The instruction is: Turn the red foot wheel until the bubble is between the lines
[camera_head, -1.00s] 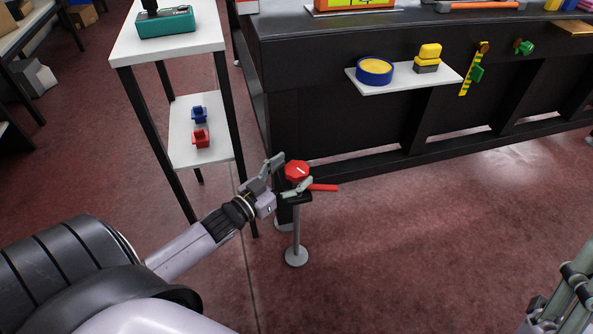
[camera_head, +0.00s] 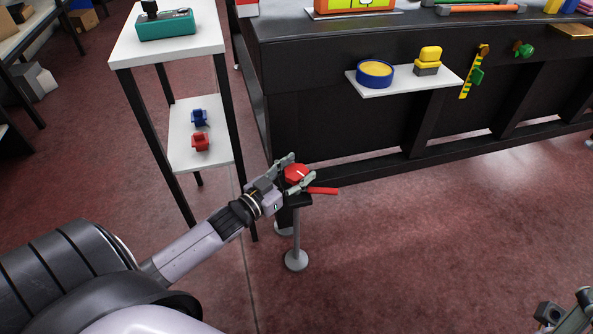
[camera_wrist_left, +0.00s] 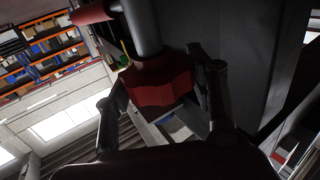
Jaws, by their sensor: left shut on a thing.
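The red foot wheel (camera_head: 297,174), faceted with a white mark on top, sits at the top of a grey stand beside the dark bench. My left gripper (camera_head: 301,167) is shut on it, one finger on its far side and one on its near side. In the left wrist view the red wheel (camera_wrist_left: 158,84) lies between the two dark fingers. My right gripper (camera_head: 572,311) shows only partly at the lower right corner, away from the wheel. I cannot make out the bubble or its lines in any view.
A red lever (camera_head: 323,190) sticks out to the right by the wheel. The stand's round foot (camera_head: 296,260) is on the floor. A white shelf table (camera_head: 128,48) stands close on the left, the dark bench (camera_head: 330,115) behind. The floor to the right is clear.

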